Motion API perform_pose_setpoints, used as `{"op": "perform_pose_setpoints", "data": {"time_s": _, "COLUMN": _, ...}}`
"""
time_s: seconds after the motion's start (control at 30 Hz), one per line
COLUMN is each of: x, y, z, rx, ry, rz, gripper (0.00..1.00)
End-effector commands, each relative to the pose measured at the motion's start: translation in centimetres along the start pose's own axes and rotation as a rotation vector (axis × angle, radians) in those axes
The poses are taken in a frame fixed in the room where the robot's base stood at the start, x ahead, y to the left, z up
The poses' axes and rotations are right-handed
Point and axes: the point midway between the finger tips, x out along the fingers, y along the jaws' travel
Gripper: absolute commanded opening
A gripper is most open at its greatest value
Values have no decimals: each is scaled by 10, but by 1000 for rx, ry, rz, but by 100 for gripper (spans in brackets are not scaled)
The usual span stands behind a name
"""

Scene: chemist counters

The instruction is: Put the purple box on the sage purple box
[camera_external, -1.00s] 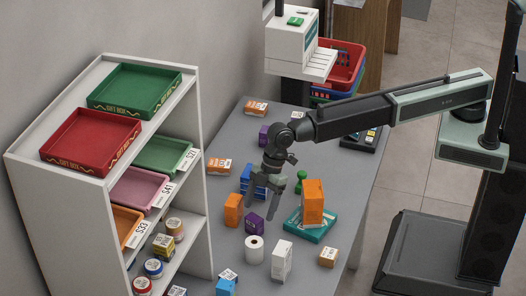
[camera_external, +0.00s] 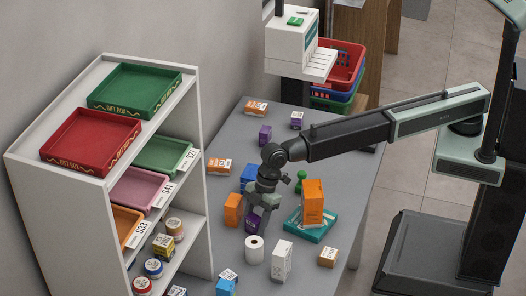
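One purple box (camera_external: 254,220) stands on the grey counter between the orange box and the white roll. My gripper (camera_external: 259,222) is down at this box, with its fingers around it. The fingers cover part of the box, and I cannot tell whether they touch or squeeze it. A second purple box (camera_external: 265,134) with white marking stands farther back on the counter, apart from my gripper. I cannot tell from the picture which of the two is the sage one.
An orange box (camera_external: 233,210) and a blue box (camera_external: 248,174) stand close to my gripper. The white roll (camera_external: 254,249) is just in front. A tall orange box (camera_external: 312,200) stands on a teal box (camera_external: 309,228) to the right. A shelf (camera_external: 190,230) borders the left.

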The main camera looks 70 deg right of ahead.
Motion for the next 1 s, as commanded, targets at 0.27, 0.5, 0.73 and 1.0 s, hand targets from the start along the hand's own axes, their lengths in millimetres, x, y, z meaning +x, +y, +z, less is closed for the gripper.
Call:
{"op": "perform_pose_setpoints", "data": {"time_s": 0.27, "x": 0, "y": 0, "z": 0, "rx": 0, "ry": 0, "rz": 0, "gripper": 1}}
{"op": "perform_pose_setpoints", "data": {"time_s": 0.5, "x": -22, "y": 0, "z": -9, "rx": 0, "ry": 0, "rz": 0, "gripper": 1}}
{"op": "perform_pose_setpoints", "data": {"time_s": 0.73, "x": -68, "y": 0, "z": -28, "rx": 0, "ry": 0, "rz": 0, "gripper": 1}}
{"op": "perform_pose_setpoints", "data": {"time_s": 1.0, "x": -95, "y": 0, "z": -39, "rx": 0, "ry": 0, "rz": 0, "gripper": 1}}
